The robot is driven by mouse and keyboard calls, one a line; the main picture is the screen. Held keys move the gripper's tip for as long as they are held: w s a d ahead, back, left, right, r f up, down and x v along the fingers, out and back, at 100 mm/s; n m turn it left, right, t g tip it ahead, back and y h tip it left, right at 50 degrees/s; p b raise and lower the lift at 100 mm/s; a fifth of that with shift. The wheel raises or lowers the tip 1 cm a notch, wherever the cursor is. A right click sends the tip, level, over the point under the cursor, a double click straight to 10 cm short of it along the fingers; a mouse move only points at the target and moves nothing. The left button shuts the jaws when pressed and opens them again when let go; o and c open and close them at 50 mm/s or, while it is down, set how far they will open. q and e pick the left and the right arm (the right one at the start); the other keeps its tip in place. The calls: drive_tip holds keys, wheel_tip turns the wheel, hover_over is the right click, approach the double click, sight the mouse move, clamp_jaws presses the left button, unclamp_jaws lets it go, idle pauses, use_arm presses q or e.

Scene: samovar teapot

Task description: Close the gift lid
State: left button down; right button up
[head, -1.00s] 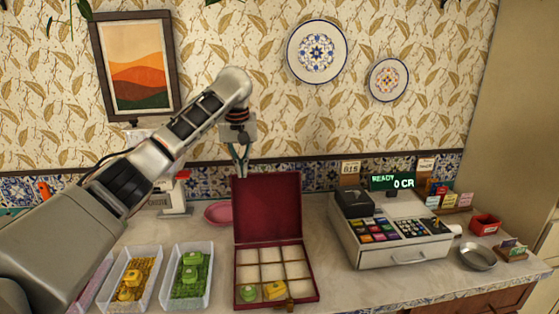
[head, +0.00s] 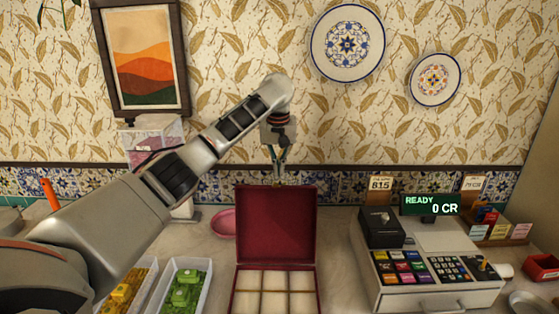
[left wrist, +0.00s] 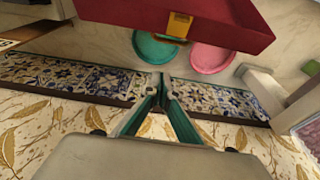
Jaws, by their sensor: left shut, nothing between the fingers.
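The gift box stands open on the counter in the head view. Its dark red lid (head: 275,228) is upright at the back, and the cream compartments (head: 274,281) show in front of it; the box's front part is cut off by the frame. My left gripper (head: 278,180) points down behind the lid's top edge, shut and empty. In the left wrist view the red lid (left wrist: 190,18) with a brass clasp (left wrist: 179,26) fills the top, and my left fingertips (left wrist: 161,84) are close together, apart from the lid. My right gripper is out of view.
A pink dish (head: 223,223) lies left of the lid, and a teal dish (left wrist: 153,48) shows in the wrist view. Trays of yellow (head: 124,293) and green sweets (head: 186,288) stand left of the box. A cash register (head: 430,270) stands right. The tiled wall is close behind.

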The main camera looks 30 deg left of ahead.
use_arm(q)
drive_tip(key=shift+s+d+f, duration=0.25)
drive_tip(key=shift+s+f, duration=0.15)
drive_tip(key=shift+f, duration=0.25)
drive_tip(key=shift+s+d+f, duration=0.25)
drive_tip(key=shift+s+f, duration=0.2)
drive_tip(key=shift+f, duration=0.2)
drive_tip(key=shift+s+d+f, duration=0.25)
drive_tip(key=shift+s+f, duration=0.15)
drive_tip(key=shift+f, duration=0.25)
